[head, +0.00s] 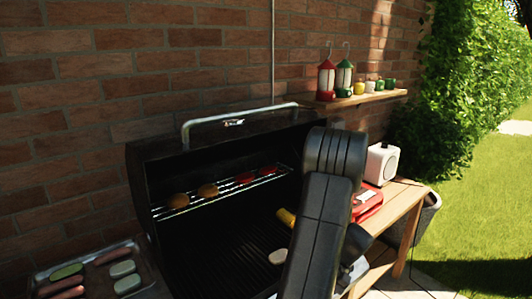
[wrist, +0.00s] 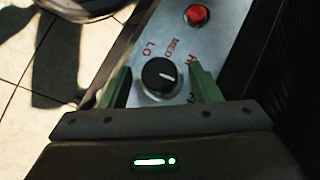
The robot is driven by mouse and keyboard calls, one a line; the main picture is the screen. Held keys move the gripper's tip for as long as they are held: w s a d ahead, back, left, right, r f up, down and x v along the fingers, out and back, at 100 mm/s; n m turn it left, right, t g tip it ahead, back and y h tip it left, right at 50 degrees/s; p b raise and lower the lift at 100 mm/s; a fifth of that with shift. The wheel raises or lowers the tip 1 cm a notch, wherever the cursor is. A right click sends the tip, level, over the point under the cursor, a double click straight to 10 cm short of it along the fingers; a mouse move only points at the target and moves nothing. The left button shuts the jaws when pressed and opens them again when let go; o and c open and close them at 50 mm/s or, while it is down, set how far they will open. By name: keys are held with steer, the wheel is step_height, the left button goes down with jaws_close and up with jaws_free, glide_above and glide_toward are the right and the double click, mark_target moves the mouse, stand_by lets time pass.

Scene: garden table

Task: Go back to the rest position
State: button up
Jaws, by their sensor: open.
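My gripper (wrist: 160,88) shows in the wrist view with its two green fingers apart. A black round knob (wrist: 162,76) with a white pointer line stands between the fingers, on a metal panel marked LO, MED and HI. The fingers are on either side of the knob; I cannot tell whether they touch it. In the head view my dark arm crosses the front of the grill (head: 160,150), and it hides the knob and most of the gripper.
A red button (wrist: 197,15) sits on the panel. The grill lid is open, with food on its upper rack (head: 220,193). A tray (head: 140,265) is at lower left. A wooden side table (head: 405,193) holds a red case (head: 367,203) and a white box (head: 381,163). Lawn is at right.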

steer(key=b+v, duration=0.1)
steer(key=v, duration=1.3)
steer(key=p+x, duration=0.1)
steer(key=x, duration=1.2)
steer(key=shift+a+f, duration=0.15)
steer(key=shift+s+a+f, duration=0.1)
steer(key=shift+a+f, duration=0.1)
steer(key=shift+a, duration=0.1)
steer(key=n+h, duration=0.3)
steer(key=n, duration=0.1)
steer(key=shift+a+h, duration=0.2)
steer(key=shift+h, duration=0.1)
steer(key=n+t+h+b, duration=0.1)
steer(key=n, duration=0.1)
steer(key=n+t+h+b, duration=0.1)
steer(key=h+b, duration=0.1)
steer(key=shift+s+a+f+n, duration=0.1)
steer(key=shift+s+a+n, duration=0.1)
steer(key=shift+n, duration=0.2)
steer(key=shift+h, duration=0.3)
step_height(320, 180, up, 9)
steer(key=shift+r, duration=0.4)
steer(key=shift+s+f, duration=0.1)
